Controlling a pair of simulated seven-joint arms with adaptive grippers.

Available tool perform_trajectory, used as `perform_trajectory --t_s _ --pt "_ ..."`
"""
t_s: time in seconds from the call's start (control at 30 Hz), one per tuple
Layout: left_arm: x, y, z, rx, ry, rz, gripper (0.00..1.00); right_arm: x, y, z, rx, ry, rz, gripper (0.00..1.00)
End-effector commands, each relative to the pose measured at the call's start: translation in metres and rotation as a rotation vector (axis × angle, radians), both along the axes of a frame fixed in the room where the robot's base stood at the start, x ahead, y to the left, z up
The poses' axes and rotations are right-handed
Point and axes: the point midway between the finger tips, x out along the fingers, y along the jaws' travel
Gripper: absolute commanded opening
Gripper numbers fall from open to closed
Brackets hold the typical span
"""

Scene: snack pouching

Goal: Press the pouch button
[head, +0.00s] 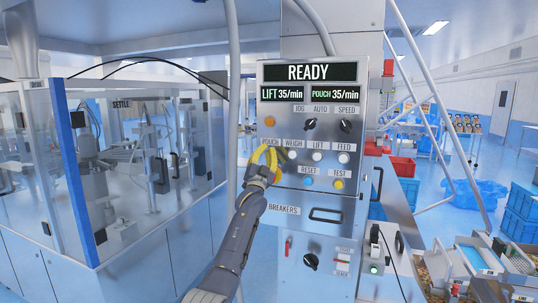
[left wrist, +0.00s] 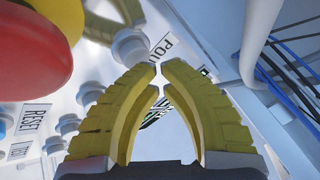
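The control panel (head: 318,215) stands in the middle of the head view, its display (head: 308,72) reading READY. The POUCH label (head: 271,142) is at the left of the button row; the fingers hide the button below it. In the left wrist view, a white button (left wrist: 130,46) sits beside the partly hidden POUCH label (left wrist: 164,46), just beyond and left of the fingertips. My left gripper (head: 268,153) is in front of the panel at this spot, its yellow fingers nearly together and empty. It also shows in the left wrist view (left wrist: 160,70). Contact with the button cannot be told. My right gripper is out of view.
A red mushroom knob (left wrist: 30,50) with a yellow base is close to the fingers in the left wrist view. WEIGH, LIFT (head: 318,156) and FEED (head: 343,157) controls are to the right. A glass-walled machine (head: 130,170) stands left; a grey pole (head: 234,90) runs beside the panel.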

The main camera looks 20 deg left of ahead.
Motion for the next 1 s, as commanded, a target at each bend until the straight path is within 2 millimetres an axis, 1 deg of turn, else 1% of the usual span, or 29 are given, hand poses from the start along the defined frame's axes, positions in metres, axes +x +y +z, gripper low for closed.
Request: perform_trajectory --t_s 1.0 --pt "0.0076 -0.0008 0.0004 0.0 0.0 0.0 0.0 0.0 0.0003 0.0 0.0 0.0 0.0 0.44"
